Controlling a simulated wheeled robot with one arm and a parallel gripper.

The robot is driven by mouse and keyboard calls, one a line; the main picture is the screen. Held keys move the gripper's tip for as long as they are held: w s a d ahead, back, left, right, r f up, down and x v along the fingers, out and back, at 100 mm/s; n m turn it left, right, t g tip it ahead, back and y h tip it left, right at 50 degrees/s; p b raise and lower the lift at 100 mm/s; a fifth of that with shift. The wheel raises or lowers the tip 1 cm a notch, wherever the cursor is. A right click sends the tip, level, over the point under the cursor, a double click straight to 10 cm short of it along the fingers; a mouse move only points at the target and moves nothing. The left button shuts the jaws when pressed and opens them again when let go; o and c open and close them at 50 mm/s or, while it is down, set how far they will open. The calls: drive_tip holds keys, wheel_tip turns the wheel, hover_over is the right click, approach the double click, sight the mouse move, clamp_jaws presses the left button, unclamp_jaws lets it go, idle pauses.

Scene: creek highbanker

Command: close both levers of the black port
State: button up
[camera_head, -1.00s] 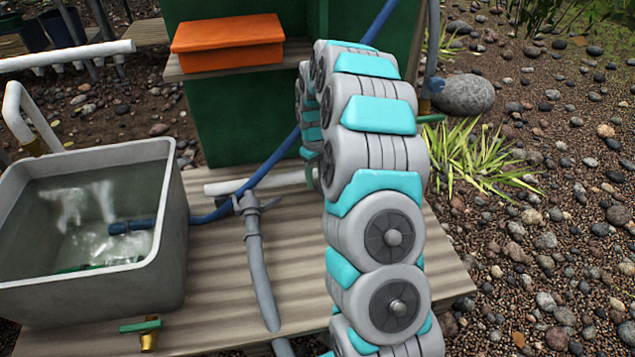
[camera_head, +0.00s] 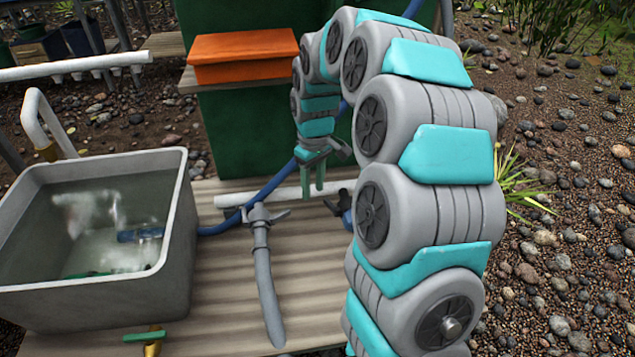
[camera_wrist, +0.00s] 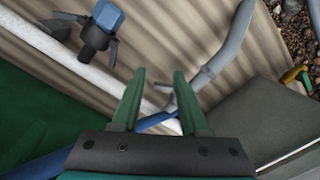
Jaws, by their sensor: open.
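The black port (camera_wrist: 95,40) shows at the upper left of the wrist view with a blue piece on its end. One lever (camera_wrist: 66,17) sticks out to its left and the other (camera_wrist: 113,50) to its right; both stand away from the body. In the head view the port (camera_head: 346,208) is small and partly covered by my arm. My gripper (camera_head: 313,190) points down above the white pipe, left of the port. In the wrist view its green fingers (camera_wrist: 158,80) are apart, with nothing held. They are clear of the port.
A grey hose with a levered grey fitting (camera_head: 259,218) lies on the wooden deck (camera_head: 215,280); the fitting is partly behind a finger in the wrist view. A white pipe (camera_head: 235,200) and blue hose (camera_head: 215,228) run behind. A grey water tub (camera_head: 180,230) stands left, an orange box (camera_head: 240,58) behind.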

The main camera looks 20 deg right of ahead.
drive_tip(key=s+a+r, duration=0.2)
drive_tip(key=s, duration=0.3)
drive_tip(key=s+a+r+b, duration=0.1)
drive_tip(key=s+a+r, duration=0.1)
drive_tip(key=s, duration=0.4)
drive_tip(key=shift+a+r+n, duration=0.25)
drive_tip(key=shift+a+n, duration=0.15)
drive_tip(key=shift+a, duration=0.25)
drive_tip(key=shift+w, duration=0.15)
